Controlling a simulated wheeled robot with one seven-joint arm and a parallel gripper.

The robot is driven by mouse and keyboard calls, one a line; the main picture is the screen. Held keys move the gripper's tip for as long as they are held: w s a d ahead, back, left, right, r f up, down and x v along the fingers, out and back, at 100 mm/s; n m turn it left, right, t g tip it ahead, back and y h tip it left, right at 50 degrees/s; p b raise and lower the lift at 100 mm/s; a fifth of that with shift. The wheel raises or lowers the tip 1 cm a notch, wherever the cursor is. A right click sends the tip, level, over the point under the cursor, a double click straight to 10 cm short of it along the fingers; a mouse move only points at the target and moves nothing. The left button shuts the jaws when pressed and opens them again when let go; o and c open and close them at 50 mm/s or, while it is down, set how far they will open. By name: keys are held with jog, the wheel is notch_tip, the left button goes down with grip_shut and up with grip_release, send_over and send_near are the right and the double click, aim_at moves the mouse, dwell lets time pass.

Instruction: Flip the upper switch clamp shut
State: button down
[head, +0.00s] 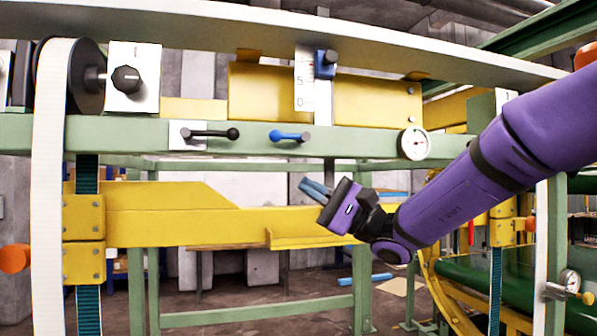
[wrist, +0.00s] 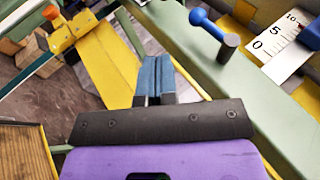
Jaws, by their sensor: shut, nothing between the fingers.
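A blue lever handle (head: 290,136) lies about level on the front of the upper green beam. It also shows in the wrist view (wrist: 204,22), on a dark pivot. A blue block (head: 325,64) sits higher, at the numbered scale; its edge shows in the wrist view (wrist: 313,34). No label shows which of these is the upper switch clamp. My gripper (head: 307,188) is below and slightly right of the blue lever, clear of it. Its blue fingers (wrist: 156,68) are shut together and hold nothing.
A black lever (head: 210,134) is left of the blue one. A round gauge (head: 415,144) sits to the right on the green beam (head: 350,143). A yellow crossbar (head: 165,225) runs behind and below my gripper. A white belt (head: 47,200) hangs at the left.

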jog(key=shift+s+d+f, duration=0.15)
jog(key=shift+d+f, duration=0.35)
jog(key=shift+f, duration=0.25)
jog(key=shift+s+d+f, duration=0.15)
jog(key=shift+d+f, duration=0.35)
jog(key=shift+f, duration=0.3)
jog(key=shift+s+d+f, duration=0.15)
jog(key=shift+d+f, duration=0.35)
jog(key=shift+f, duration=0.25)
jog(key=s+d+f+n+g+h, duration=0.1)
jog(key=s+d+f+n+h, duration=0.15)
jog(key=s+f+h, duration=0.5)
jog(key=s+d+f+n+g+h, duration=0.15)
jog(key=s+d+h, duration=0.3)
jog(key=s, duration=0.55)
jog(key=s+d+f+t+h, duration=0.2)
jog(key=s+d+h, duration=0.2)
jog(key=d, duration=0.5)
jog(key=s+d+f+t+h, duration=0.3)
jog(key=s+d+h, duration=0.1)
jog(key=d+h, duration=0.4)
jog(key=shift+d+f+m+t, duration=0.3)
jog(key=shift+d+f+t, duration=0.05)
jog(key=shift+d, duration=0.65)
jog(key=shift+a, duration=0.1)
